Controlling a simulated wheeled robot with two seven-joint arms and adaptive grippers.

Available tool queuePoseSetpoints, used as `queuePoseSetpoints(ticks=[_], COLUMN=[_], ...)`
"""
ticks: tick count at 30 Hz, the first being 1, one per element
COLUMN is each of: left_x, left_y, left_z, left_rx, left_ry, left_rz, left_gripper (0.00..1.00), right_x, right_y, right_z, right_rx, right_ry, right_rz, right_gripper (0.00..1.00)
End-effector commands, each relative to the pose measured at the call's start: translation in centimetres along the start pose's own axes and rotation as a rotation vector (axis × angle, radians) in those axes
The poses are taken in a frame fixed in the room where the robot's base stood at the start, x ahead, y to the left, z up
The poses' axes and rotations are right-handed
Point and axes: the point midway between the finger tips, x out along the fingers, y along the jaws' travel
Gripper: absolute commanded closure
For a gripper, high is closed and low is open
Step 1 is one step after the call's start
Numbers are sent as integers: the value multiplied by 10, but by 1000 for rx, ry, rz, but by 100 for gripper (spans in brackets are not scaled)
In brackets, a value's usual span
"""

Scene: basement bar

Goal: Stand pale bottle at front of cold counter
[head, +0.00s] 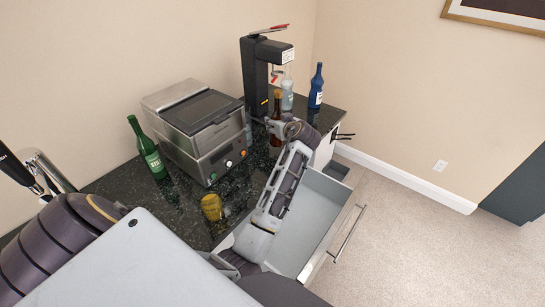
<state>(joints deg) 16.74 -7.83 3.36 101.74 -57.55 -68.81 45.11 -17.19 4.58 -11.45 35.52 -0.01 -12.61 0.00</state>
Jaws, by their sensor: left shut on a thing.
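My left gripper (277,126) reaches over the counter, past the open drawer. Its fingers are small here and cross a brown bottle (277,104), which is upright. The gripper appears shut on this brown bottle, just in front of the pale one. Whether the brown bottle touches the counter is hard to tell. My right gripper is not in view.
A green bottle (147,151), a steel machine (197,127) and a yellow item (211,207) are on the counter. The black dispenser (255,75) and a blue bottle (316,88) stand at the back. An open drawer (318,212) juts over the carpet. Open floor lies right.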

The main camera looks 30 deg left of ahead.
Motion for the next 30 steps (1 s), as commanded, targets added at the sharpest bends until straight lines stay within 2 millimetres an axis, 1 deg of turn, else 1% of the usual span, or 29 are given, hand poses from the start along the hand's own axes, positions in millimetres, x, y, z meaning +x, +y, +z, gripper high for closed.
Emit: queuePoseSetpoints(ticks=[13,17,26,30], left_x=[19,21,22,24], left_y=[0,1,1,0], left_z=[46,51,52,57], left_rx=[2,1,0,1], left_ry=[2,3,3,2], left_rz=[1,1,1,1], left_gripper=[95,95,95,95], right_x=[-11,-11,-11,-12], right_y=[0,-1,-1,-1], right_z=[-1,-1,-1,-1], right_rx=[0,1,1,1], right_ry=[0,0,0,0], right_rz=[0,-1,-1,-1], right_gripper=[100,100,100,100])
